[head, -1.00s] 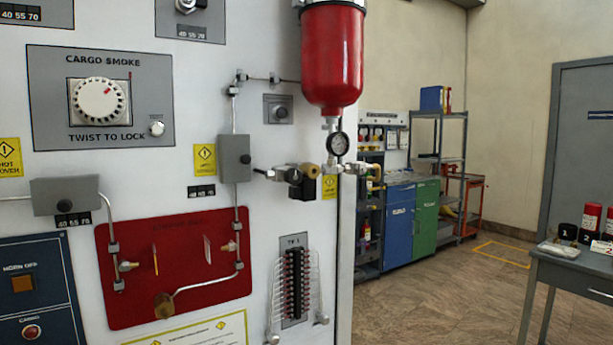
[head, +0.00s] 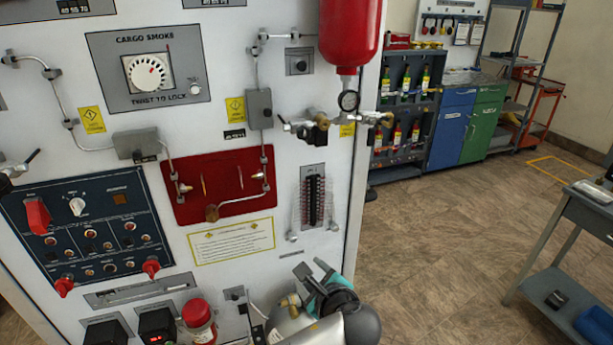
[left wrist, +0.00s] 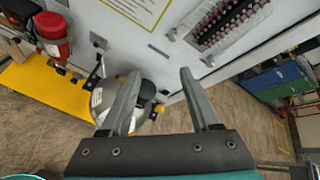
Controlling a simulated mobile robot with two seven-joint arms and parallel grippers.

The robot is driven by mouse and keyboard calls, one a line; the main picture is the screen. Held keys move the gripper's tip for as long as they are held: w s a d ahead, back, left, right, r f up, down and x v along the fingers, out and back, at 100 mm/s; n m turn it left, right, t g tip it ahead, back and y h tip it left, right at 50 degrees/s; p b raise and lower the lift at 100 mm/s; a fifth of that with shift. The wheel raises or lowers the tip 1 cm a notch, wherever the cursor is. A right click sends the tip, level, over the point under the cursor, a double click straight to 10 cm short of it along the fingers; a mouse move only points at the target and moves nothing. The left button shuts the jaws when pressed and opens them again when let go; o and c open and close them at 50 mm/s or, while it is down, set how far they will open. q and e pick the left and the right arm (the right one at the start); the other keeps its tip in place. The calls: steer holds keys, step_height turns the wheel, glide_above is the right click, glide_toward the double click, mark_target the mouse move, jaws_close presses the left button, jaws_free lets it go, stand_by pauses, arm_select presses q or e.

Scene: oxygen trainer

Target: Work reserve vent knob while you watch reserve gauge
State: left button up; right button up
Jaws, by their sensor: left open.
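A round dial gauge (head: 349,101) hangs under a red bottle (head: 348,35) on the white panel in the head view. A brass knob (head: 322,122) sits on the valve line to its left, and another brass fitting (head: 387,119) is to its right. I cannot read any label marking the reserve vent knob or reserve gauge, nor the needle. My left gripper (head: 313,268) is open and empty, low in front of the panel. The left wrist view shows its two fingers (left wrist: 161,75) apart, with a silver cylinder (left wrist: 101,98) beyond them. My right gripper is out of view.
A red plate (head: 225,170) with tubing and a blue switch panel (head: 90,230) are on the white panel. A red-capped jar (head: 198,318) stands low in front. A grey table (head: 590,210) is at the right. The floor between is clear.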

arm_select(q)
steer(key=s+d+r+m+t+y+p, duration=0.1)
steer(key=s+d+r+m+t+p, duration=0.15)
steer(key=r, duration=1.05)
steer(key=s+d+r+m+t+y+p, duration=0.1)
steer(key=s+d+r+m+t+p, duration=0.2)
steer(key=r, duration=1.1)
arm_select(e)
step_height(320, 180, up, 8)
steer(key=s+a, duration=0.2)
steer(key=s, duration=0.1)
arm_select(q)
steer(key=b, duration=0.5)
glide_toward(305, 135)
steer(key=shift+n, duration=0.45)
steer(key=b+x, duration=0.9)
steer(key=shift+s+b, duration=0.1)
steer(key=shift+b, duration=0.3)
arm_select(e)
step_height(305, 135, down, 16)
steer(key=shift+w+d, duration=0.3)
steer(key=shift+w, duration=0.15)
arm_select(q)
steer(key=shift+c, duration=0.4)
jaws_close()
